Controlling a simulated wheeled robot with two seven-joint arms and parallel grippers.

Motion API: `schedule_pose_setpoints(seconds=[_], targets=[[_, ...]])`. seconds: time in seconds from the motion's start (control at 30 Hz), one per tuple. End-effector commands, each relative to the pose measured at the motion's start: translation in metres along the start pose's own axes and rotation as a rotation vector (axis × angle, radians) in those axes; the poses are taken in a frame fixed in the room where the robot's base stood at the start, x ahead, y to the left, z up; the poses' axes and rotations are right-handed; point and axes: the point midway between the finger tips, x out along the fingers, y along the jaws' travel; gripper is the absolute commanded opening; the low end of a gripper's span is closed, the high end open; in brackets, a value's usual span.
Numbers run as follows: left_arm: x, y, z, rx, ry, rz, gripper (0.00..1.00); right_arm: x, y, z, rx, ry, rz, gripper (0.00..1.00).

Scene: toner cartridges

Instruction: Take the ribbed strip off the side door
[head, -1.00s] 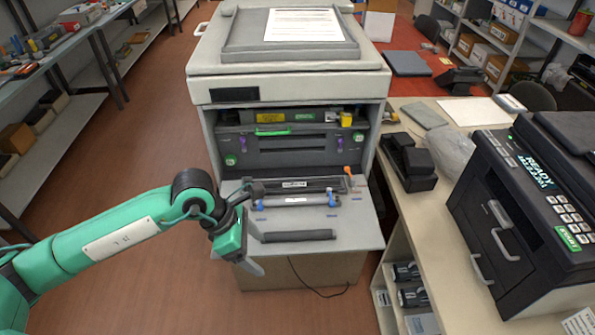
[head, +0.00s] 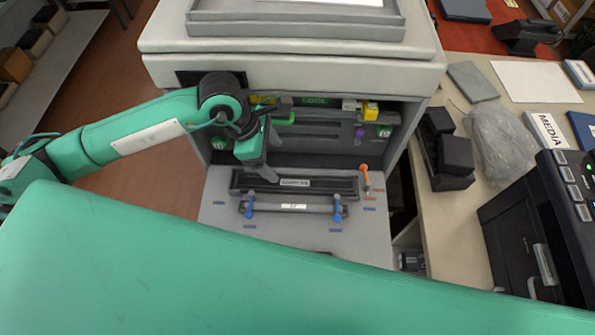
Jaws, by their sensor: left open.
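The printer's side door (head: 215,208) is folded down flat. A long dark strip with a pale label (head: 320,187) lies across it near the hinge; it may be the ribbed strip, but I cannot make out ribs. In front of it lies a grey bar (head: 318,209) with a blue lever at each end. My left gripper (head: 268,175) is open, pointing down at the strip's left part and overlapping it in the picture. I cannot tell whether it touches. My right gripper is out of view. My own green arm link covers the front of the door.
The printer's open bay (head: 320,140) is behind the door, with a yellow part (head: 370,111) at its right. An orange lever (head: 365,175) stands right of the strip. A side table (head: 452,205) holds black blocks (head: 455,155), a bag (head: 500,140) and a black machine (head: 520,245).

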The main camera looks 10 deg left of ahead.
Motion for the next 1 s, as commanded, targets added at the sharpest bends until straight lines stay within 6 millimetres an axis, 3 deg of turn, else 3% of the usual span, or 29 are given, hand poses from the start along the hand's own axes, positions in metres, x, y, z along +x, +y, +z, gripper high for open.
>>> schedule_pose_setpoints(seconds=[0.13,0.3,0.6,0.8,1.0], targets=[[0.028,-0.001,0.001,-0.003,0.001,-0.006,0.75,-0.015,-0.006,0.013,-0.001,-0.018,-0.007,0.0],[0.057,-0.001,0.001,-0.002,0.0,-0.004,0.75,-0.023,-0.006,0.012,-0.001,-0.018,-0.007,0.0],[0.077,0.001,-0.001,-0.001,0.002,-0.003,0.75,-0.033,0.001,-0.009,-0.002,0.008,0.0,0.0],[0.102,0.004,-0.005,-0.002,0.001,-0.004,0.75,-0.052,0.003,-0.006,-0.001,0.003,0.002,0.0],[0.12,0.004,-0.005,0.0,-0.001,-0.001,0.75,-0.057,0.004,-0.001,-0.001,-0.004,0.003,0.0]])
